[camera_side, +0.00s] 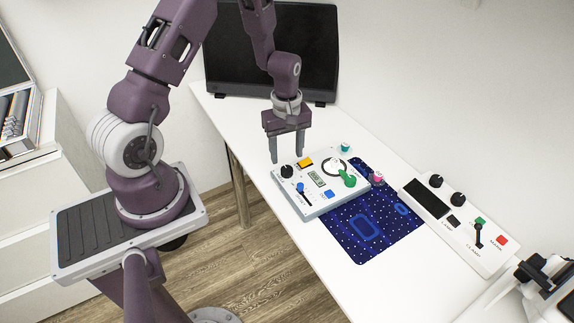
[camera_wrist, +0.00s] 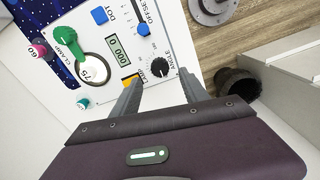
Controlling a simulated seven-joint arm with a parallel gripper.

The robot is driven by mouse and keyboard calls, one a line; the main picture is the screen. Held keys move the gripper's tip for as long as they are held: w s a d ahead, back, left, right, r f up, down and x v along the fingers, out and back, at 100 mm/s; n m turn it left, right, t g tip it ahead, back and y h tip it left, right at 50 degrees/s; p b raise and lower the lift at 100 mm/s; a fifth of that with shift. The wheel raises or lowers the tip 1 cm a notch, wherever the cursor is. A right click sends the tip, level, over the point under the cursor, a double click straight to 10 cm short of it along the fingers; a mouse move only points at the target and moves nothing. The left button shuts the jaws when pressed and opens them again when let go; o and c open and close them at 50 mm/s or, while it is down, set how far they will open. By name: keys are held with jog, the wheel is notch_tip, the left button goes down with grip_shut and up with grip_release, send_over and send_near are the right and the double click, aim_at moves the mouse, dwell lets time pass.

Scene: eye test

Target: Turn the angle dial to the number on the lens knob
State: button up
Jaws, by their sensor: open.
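The angle dial (camera_side: 287,171) is a black knob at the left corner of a grey-white panel box (camera_side: 322,205). In the wrist view the dial (camera_wrist: 159,67) stands beside the label ANGLE. My gripper (camera_side: 287,158) points down above the dial, fingers apart and empty. In the wrist view its fingertips (camera_wrist: 160,78) lie either side of the dial's near edge; contact cannot be told. A white round lens piece (camera_wrist: 94,71) in a dark ring bears what looks like 75. A green clamp lever (camera_wrist: 63,40) is beside it. The display (camera_wrist: 117,48) seems to read 000.
A pink knob (camera_wrist: 38,50), seemingly marked 60, and a teal knob (camera_wrist: 83,103) stand beside the box. The box also has a yellow button (camera_side: 305,163) and blue slider (camera_side: 300,187). A second control panel (camera_side: 455,232) lies right, beyond a blue mat (camera_side: 362,242).

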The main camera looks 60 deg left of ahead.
aim_at(287, 168)
notch_tip(287, 168, down, 5)
jog(key=shift+f, duration=0.2)
jog(key=shift+c, duration=0.2)
grip_shut()
